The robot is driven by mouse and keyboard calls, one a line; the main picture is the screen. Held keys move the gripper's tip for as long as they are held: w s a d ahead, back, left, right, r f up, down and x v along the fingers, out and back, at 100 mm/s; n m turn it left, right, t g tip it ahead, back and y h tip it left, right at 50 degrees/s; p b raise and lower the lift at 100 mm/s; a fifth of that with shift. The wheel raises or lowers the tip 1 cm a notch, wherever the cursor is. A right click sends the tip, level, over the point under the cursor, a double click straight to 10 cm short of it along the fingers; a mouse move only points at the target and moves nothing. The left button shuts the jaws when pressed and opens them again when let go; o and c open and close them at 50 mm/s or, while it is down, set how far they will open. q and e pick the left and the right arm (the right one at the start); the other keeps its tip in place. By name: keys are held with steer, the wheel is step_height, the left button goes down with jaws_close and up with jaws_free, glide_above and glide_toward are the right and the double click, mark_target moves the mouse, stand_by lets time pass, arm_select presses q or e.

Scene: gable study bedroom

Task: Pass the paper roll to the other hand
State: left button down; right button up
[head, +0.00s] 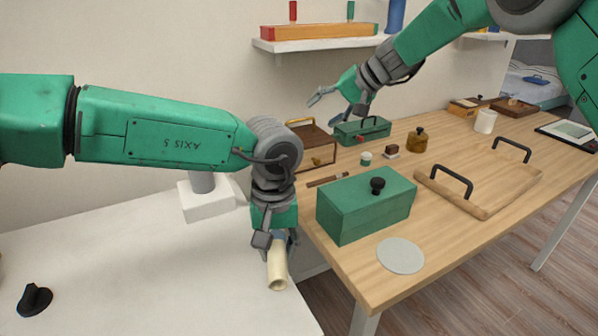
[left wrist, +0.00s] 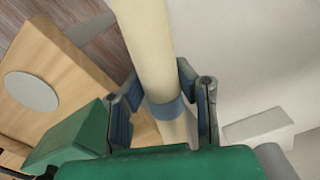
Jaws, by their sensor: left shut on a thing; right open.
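The paper roll (head: 277,271) is a cream tube with a blue band. My left gripper (head: 274,242) is shut on it and holds it above the white surface near the wooden table's left edge. In the left wrist view the paper roll (left wrist: 149,50) runs between the two fingers of my left gripper (left wrist: 165,108), near its blue band. My right gripper (head: 339,104) is open and empty, above the back of the wooden table, well apart from the paper roll.
The wooden table (head: 450,235) carries a green box (head: 350,215) with a black knob, a grey disc (head: 401,255), a handled tray (head: 435,187), a green toolbox (head: 350,134) and a brown jar (head: 418,140). A white surface (head: 130,270) at left is mostly clear. A shelf (head: 320,43) hangs behind.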

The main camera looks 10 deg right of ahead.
arm_select(q)
steer(key=shift+w, duration=0.1)
arm_select(e)
steer(key=s+a+f+n+g+h, duration=0.1)
steer(key=s+a+f+n+g, duration=0.15)
steer(key=s+a+g, duration=0.4)
steer(key=s+a+f+n+g, duration=0.2)
steer(key=s+a+f+g, duration=0.15)
steer(key=s, duration=0.65)
steer(key=x, duration=1.1)
steer(key=shift+s+a+f, duration=0.1)
steer(key=shift+s+a, duration=0.05)
steer(key=shift+a, duration=0.1)
jaws_close()
arm_select(q)
steer(key=c, duration=1.2)
jaws_free()
